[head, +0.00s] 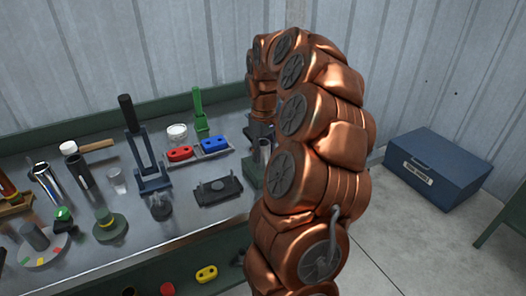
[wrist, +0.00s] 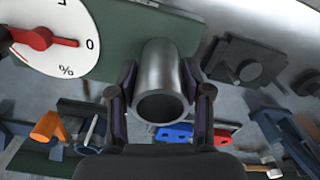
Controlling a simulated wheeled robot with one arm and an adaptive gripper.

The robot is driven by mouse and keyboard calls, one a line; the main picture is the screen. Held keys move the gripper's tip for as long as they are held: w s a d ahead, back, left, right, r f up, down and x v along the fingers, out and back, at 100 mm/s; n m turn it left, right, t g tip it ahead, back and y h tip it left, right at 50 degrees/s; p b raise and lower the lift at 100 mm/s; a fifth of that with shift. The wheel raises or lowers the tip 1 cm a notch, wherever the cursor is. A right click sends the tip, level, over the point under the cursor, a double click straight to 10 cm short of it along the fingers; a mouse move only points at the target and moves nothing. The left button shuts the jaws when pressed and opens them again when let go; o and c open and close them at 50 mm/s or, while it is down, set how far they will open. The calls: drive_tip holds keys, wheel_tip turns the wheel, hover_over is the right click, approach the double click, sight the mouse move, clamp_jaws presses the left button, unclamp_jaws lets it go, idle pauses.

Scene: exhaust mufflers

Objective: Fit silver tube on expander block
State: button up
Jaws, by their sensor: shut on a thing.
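The silver tube (wrist: 158,68) is between the two fingers of my gripper (wrist: 160,85) in the wrist view, its open round end facing the camera. My gripper is shut on it. In the head view the tube (head: 265,149) shows upright at the bench's right end, partly hidden by my arm. A black plate with a round raised disc (head: 218,187) lies to its left; it also shows in the wrist view (wrist: 242,66), apart from the tube. I cannot tell whether this is the expander block. The tube's far end is hidden against a dark green surface.
A white dial with a red pointer (wrist: 52,38) is left of the tube in the wrist view. Red (head: 180,153) and blue (head: 215,144) pieces lie behind the black plate. A dark clamp stand (head: 148,160) and several parts crowd the bench's left. A blue box (head: 437,172) stands on the floor.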

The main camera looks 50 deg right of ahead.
drive_tip(key=o, duration=1.2)
drive_tip(key=shift+c, duration=0.2)
wheel_tip(320, 180, up, 11)
drive_tip(key=shift+r, duration=0.5)
